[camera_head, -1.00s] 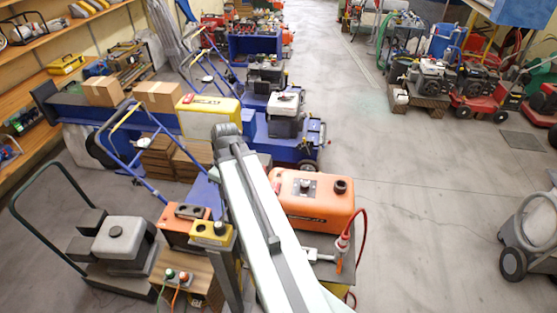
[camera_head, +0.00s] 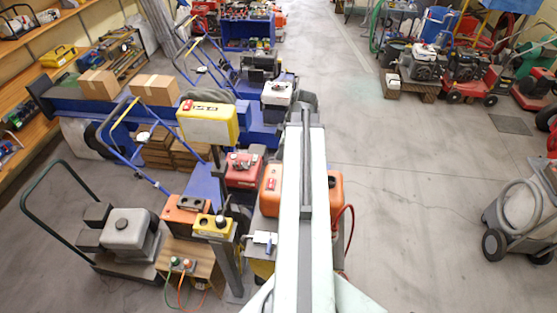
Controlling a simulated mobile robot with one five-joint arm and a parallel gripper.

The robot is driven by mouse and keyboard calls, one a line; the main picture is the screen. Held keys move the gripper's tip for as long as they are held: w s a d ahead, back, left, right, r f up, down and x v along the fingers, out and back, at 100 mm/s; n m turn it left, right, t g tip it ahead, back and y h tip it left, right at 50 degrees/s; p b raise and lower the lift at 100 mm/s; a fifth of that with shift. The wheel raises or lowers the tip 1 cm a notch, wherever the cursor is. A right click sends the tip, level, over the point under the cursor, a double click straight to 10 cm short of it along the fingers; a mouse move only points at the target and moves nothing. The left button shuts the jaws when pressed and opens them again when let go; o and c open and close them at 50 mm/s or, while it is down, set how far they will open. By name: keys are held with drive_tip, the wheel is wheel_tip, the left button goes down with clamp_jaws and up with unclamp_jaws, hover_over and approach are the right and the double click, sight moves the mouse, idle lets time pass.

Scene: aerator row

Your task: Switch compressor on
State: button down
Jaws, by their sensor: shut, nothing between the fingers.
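Several machines stand close together, and I cannot tell for sure which is the compressor. An orange tank unit (camera_head: 335,190) with a red hose stands behind my arm, which hides its middle. Left of it, a yellow control box (camera_head: 213,227) with a dark round knob sits on a grey post. An orange box (camera_head: 182,212) with a dark top plate is just behind it. A red unit (camera_head: 243,170) stands further back. My arm reaches forward from the bottom edge. Its far end is apart from the yellow box in the picture, and my gripper does not show.
A grey engine-like unit (camera_head: 130,232) sits on a dark cart at the left. A wooden box (camera_head: 190,265) with green and orange cables stands at the front. A grey wheeled machine (camera_head: 520,215) is at the right. The floor (camera_head: 420,200) between is clear.

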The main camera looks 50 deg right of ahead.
drive_tip(key=shift+s+a+r, duration=0.15)
drive_tip(key=shift+s+a, duration=0.05)
drive_tip(key=shift+a, duration=0.2)
drive_tip(key=shift+r, duration=0.1)
drive_tip(key=s+d+p, duration=0.1)
drive_tip(key=s+d, duration=0.5)
drive_tip(key=s, duration=0.4)
drive_tip(key=shift+s+d+r, duration=0.25)
drive_tip(key=shift+r, duration=0.2)
drive_tip(key=shift+w, duration=0.1)
